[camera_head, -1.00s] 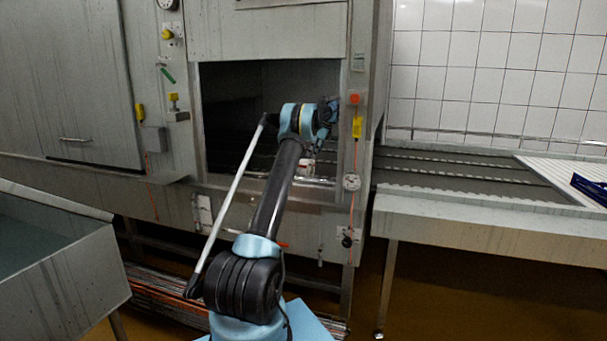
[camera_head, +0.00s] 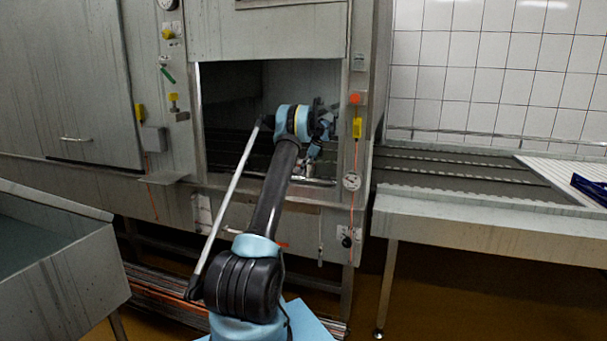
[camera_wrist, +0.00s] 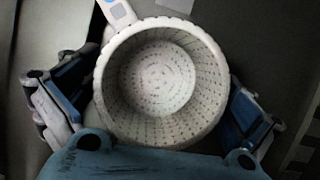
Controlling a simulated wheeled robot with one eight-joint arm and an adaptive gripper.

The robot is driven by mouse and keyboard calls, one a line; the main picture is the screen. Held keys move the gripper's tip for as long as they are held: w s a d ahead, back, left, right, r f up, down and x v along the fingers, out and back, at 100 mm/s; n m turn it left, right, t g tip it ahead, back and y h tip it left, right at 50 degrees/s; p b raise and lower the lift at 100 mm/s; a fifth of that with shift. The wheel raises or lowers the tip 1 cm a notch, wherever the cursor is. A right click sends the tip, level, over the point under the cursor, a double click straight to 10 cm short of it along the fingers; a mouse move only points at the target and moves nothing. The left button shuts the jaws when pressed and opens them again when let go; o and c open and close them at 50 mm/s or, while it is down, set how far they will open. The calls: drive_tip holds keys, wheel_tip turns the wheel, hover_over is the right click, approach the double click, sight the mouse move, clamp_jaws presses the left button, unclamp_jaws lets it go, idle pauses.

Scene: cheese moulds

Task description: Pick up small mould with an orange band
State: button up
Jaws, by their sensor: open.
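A round white mould (camera_wrist: 205,98), open at the top and dotted with small holes, fills the middle of the wrist view. I look down into it and it looks empty. A pale tab with a grey-blue square sticks out at its upper left. No orange band shows on it from here. My gripper (camera_wrist: 156,103) is open, with one finger to the left of the mould and one to the right. I cannot tell whether either finger touches it. In the head view my gripper (camera_head: 319,128) is in the machine's opening, and the mould cannot be made out clearly there.
The steel machine's opening (camera_head: 230,125) has a frame close to the right of my gripper and a sill below. A conveyor table (camera_head: 450,205) runs to the right, with a blue item (camera_head: 590,188) at its end. A steel basin (camera_head: 60,275) stands at left.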

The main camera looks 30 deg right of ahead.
drive_tip(key=shift+c, duration=0.2)
drive_tip(key=c, duration=1.1)
